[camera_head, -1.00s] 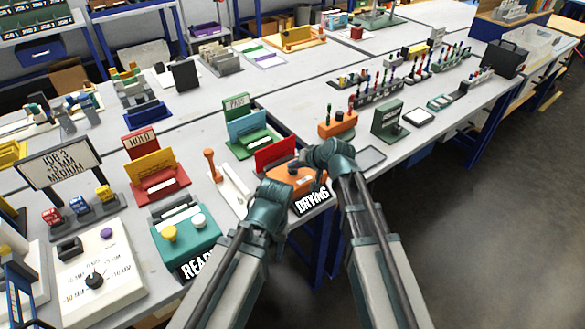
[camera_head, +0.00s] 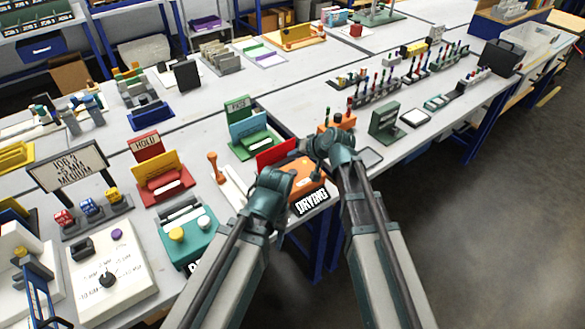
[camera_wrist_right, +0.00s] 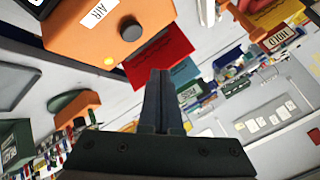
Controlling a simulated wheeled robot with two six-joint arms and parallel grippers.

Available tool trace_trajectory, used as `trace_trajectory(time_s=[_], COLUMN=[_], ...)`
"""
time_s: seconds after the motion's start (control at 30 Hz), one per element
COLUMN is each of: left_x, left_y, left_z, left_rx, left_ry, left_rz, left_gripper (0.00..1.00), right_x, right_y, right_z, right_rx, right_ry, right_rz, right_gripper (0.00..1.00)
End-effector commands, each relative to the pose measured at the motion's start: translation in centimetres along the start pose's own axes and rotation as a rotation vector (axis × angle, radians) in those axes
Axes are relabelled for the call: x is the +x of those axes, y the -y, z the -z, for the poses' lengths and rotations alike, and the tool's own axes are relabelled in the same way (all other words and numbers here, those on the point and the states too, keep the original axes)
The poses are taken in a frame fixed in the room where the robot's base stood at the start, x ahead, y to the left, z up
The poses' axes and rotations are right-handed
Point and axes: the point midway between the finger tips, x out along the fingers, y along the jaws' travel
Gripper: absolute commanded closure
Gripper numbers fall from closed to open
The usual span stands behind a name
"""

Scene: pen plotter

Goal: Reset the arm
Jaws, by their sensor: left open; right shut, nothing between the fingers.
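My two arms reach over the near edge of the bench in the head view. My left gripper (camera_head: 287,181) is the lower one, beside the orange drying unit (camera_head: 304,176); it is open, though its fingers are hard to make out. My right gripper (camera_head: 313,143) is above and to the right of it, over the bench near that unit. In the right wrist view my right gripper (camera_wrist_right: 160,75) has its fingers together with nothing between them. The orange unit, with an "AIR" label and a dark knob, also shows in that view (camera_wrist_right: 75,38). Nothing is held.
A red card (camera_head: 277,152) stands behind the orange unit, and a green holder (camera_head: 254,145) is farther back. A teal box (camera_head: 187,243) with two knobs and a white control panel (camera_head: 125,275) lie at the left front. Open floor (camera_head: 480,240) is at the right.

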Motion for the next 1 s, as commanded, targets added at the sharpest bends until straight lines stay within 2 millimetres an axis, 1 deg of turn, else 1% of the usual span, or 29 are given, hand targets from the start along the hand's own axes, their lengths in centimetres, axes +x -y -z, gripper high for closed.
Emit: trace_trajectory(time_s=[0.3,0.37,0.43,0.47,0.57,0.6,0.67,0.7,0.8,0.9,1.0], left_x=[0.1,0.1,0.1,0.1,0.1,0.1,0.1,0.1,0.1,0.1,0.1], left_y=[0.0,0.0,0.0,0.0,0.0,0.0,0.0,0.0,0.0,0.0,0.0], left_z=[0.0,0.0,0.0,0.0,0.0,0.0,0.0,0.0,0.0,0.0,0.0], left_rx=[0.0,0.0,0.0,0.0,0.0,0.0,0.0,0.0,0.0,0.0,0.0], left_ry=[0.0,0.0,0.0,0.0,0.0,0.0,0.0,0.0,0.0,0.0,0.0], left_rz=[0.0,0.0,0.0,0.0,0.0,0.0,0.0,0.0,0.0,0.0,0.0], left_gripper=[0.5,0.5,0.5,0.5,0.5,0.5,0.5,0.5,0.5,0.5,0.5], right_x=[0.1,0.0,-0.3,-0.5,-1.8,-2.6,-4.0,-5.1,-7.8,-10.1,-11.4], right_y=[-0.1,0.0,0.1,0.2,-0.2,-0.7,-1.4,-2.0,-3.5,-4.6,-5.2], right_z=[-0.1,-0.6,-2.4,-3.7,-9.3,-11.6,-14.8,-16.7,-20.4,-22.6,-23.6], right_rx=[0.0,-0.008,-0.036,-0.056,-0.145,-0.183,-0.236,-0.268,-0.328,-0.366,-0.384], right_ry=[0.0,0.012,0.056,0.086,0.229,0.294,0.387,0.445,0.567,0.65,0.696], right_rz=[0.0,-0.005,-0.027,-0.042,-0.126,-0.169,-0.238,-0.285,-0.396,-0.482,-0.534], right_gripper=[1.0,1.0,1.0,1.0,1.0,1.0,1.0,1.0,1.0,1.0,1.0])
